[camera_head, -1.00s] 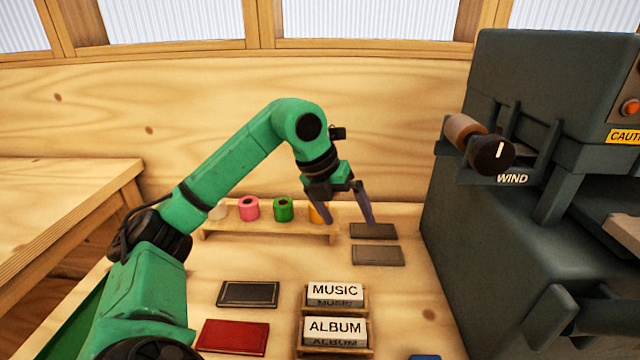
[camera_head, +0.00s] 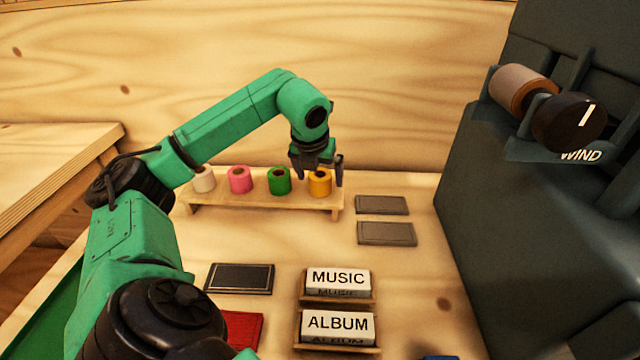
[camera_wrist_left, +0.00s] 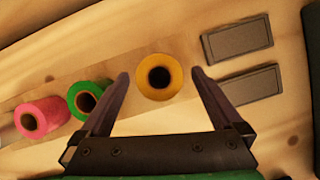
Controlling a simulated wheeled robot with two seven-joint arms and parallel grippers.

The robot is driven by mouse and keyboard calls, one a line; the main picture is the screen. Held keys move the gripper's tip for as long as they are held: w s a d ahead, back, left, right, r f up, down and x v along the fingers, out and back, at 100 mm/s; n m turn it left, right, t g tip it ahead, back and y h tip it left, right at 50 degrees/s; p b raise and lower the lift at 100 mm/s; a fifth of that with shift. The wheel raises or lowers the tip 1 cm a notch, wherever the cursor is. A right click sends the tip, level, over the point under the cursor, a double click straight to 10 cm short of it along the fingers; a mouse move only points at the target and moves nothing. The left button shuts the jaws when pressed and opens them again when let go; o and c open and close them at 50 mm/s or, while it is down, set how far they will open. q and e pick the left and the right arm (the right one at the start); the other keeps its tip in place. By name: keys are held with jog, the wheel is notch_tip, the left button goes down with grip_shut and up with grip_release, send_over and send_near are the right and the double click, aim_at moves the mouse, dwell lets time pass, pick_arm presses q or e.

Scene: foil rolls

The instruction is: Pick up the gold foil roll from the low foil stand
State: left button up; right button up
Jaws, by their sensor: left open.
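The gold foil roll (camera_head: 320,182) stands at the right end of the low foil stand (camera_head: 262,204) in the head view. In the left wrist view the gold roll (camera_wrist_left: 159,77) shows from above, with a dark round hole in its middle. My left gripper (camera_head: 319,172) is open and sits at the gold roll. In the left wrist view its fingers (camera_wrist_left: 160,78) are spread, one on each side of the roll, with gaps between. My right gripper is not in view.
Green (camera_head: 279,181), pink (camera_head: 240,179) and white (camera_head: 203,179) rolls stand left of the gold one. Two grey flat blocks (camera_head: 382,205) lie right of the stand. The dark winding machine (camera_head: 480,220) stands at the right. MUSIC (camera_head: 338,279) and ALBUM (camera_head: 338,323) blocks lie in front.

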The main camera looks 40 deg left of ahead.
pick_arm(q)
jog(key=shift+x, duration=0.95)
jog(key=shift+r, duration=0.15)
jog(key=c, duration=1.5)
